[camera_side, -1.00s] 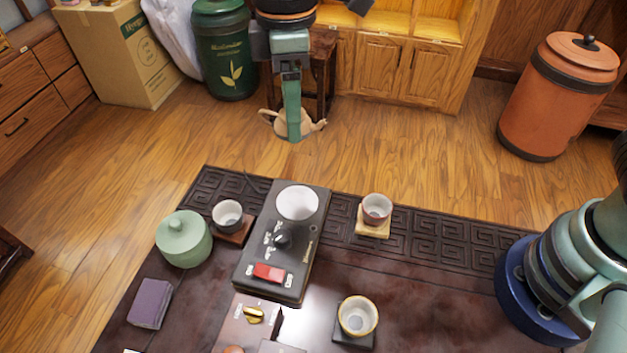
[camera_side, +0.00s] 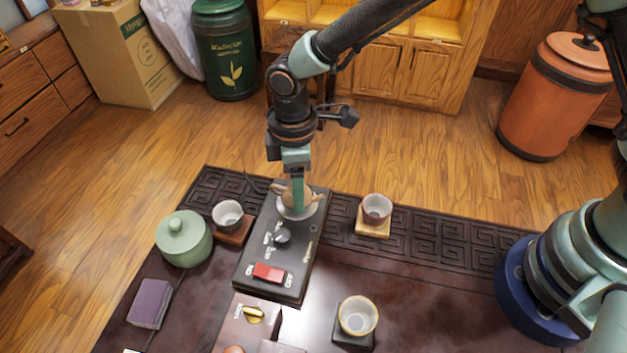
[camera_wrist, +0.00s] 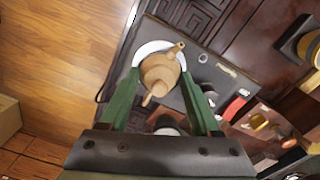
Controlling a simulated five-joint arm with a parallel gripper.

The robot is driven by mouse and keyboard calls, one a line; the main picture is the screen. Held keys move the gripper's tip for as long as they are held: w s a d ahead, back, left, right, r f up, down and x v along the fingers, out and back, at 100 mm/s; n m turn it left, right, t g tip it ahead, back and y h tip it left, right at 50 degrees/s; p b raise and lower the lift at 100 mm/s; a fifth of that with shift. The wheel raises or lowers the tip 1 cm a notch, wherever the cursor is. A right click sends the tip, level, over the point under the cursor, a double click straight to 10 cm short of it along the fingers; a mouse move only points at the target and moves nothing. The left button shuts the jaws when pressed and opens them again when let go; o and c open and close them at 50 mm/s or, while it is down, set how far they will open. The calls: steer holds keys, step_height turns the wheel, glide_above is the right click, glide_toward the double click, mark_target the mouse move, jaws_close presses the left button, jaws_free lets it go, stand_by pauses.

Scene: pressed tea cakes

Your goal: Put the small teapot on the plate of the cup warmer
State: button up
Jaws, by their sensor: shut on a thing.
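The small teapot (camera_side: 313,195) is tan, with its handle and spout showing at either side of my gripper (camera_side: 298,206). My gripper is shut on the teapot, which hides the pot's middle in the side view. The white round plate (camera_side: 299,215) of the dark cup warmer (camera_side: 248,262) lies directly under the teapot. The pot looks upright and very low over the plate; I cannot tell whether it touches. In the wrist view the teapot (camera_wrist: 160,70) sits between the two green fingers, and the plate's white rim (camera_wrist: 145,50) shows around its far side.
The warmer has a dark knob (camera_side: 281,237) and a red switch (camera_side: 269,272). A grey cup (camera_side: 228,214) stands close left, a reddish cup (camera_side: 377,208) right, and a gold-rimmed cup (camera_side: 358,315) in front. A green lidded jar (camera_side: 183,240) stands farther left.

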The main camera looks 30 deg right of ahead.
steer(key=shift+f, duration=0.15)
steer(key=o, duration=1.4)
step_height(320, 180, up, 11)
steer(key=shift+r, duration=0.1)
steer(key=d+r+m+t, duration=0.2)
steer(key=d+r+m, duration=0.5)
steer(key=d, duration=0.6)
steer(key=shift+s+d+r+m+t, duration=0.5)
steer(key=shift+s+d+m, duration=0.65)
steer(key=shift+d, duration=1.25)
steer(key=shift+s+d+r+m+t, duration=0.25)
steer(key=shift+s+d+m+t, duration=0.7)
steer(key=shift+d, duration=1.4)
steer(key=shift+s+d+r+m+t, duration=0.35)
steer(key=shift+s+d+m, duration=1)
steer(key=shift+d, duration=1.05)
